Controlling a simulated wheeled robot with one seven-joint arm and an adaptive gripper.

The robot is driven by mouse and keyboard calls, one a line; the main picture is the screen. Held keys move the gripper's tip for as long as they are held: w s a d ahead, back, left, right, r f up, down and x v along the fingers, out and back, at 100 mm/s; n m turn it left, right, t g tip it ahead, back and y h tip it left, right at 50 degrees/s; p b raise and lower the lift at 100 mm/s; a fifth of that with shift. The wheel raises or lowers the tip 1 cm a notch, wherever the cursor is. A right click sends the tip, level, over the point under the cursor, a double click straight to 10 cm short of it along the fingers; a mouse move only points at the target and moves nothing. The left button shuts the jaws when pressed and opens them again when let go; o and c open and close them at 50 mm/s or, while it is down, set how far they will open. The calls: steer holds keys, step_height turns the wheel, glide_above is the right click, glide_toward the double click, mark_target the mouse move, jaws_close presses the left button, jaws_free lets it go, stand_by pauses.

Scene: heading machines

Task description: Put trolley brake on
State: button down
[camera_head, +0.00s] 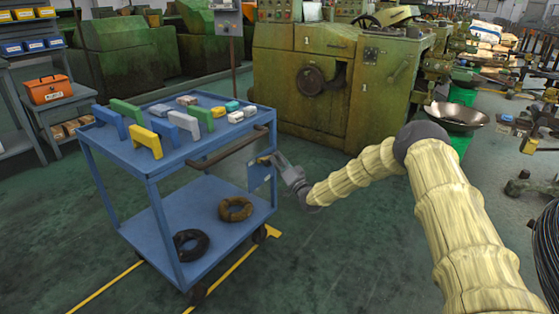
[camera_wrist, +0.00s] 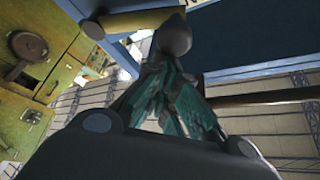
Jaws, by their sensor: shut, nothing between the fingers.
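The blue trolley (camera_head: 150,160) stands left of centre in the head view, with a dark push handle (camera_head: 228,148) along its right end. A blue plate (camera_head: 258,178) is at that end below the handle, with a small yellow lever (camera_head: 263,160) at its top. My gripper (camera_head: 278,160) is beside the lever, pointing up and left. In the wrist view the yellow lever (camera_wrist: 140,20) crosses the top, and a grey rounded knob (camera_wrist: 173,36) is just beyond my shut, empty fingers (camera_wrist: 172,75). I cannot tell whether they touch it.
Coloured blocks and brackets (camera_head: 175,125) stand on the trolley top. Two rings (camera_head: 235,209) lie on its lower shelf. A green machine (camera_head: 325,80) stands behind, and a shelf with an orange toolbox (camera_head: 48,90) is at left. The floor (camera_head: 330,250) right of the trolley is clear.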

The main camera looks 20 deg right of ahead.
steer(key=shift+s+a+f+n+y+b, duration=0.15)
steer(key=shift+f+n+y+b, duration=0.3)
steer(key=shift+n, duration=0.4)
steer(key=shift+s+a+f+n+y+b, duration=0.1)
steer(key=shift+a+f+n+y+b, duration=0.15)
steer(key=shift+f+n+y, duration=0.4)
steer(key=shift+s+a+f+n+y+b, duration=0.15)
steer(key=shift+n+y+b, duration=0.25)
steer(key=shift+n, duration=0.6)
steer(key=s+d+p, duration=0.3)
steer(key=s+d, duration=0.3)
steer(key=s, duration=0.1)
steer(key=shift+s+f, duration=0.2)
steer(key=shift+s, duration=0.1)
steer(key=shift+a, duration=0.1)
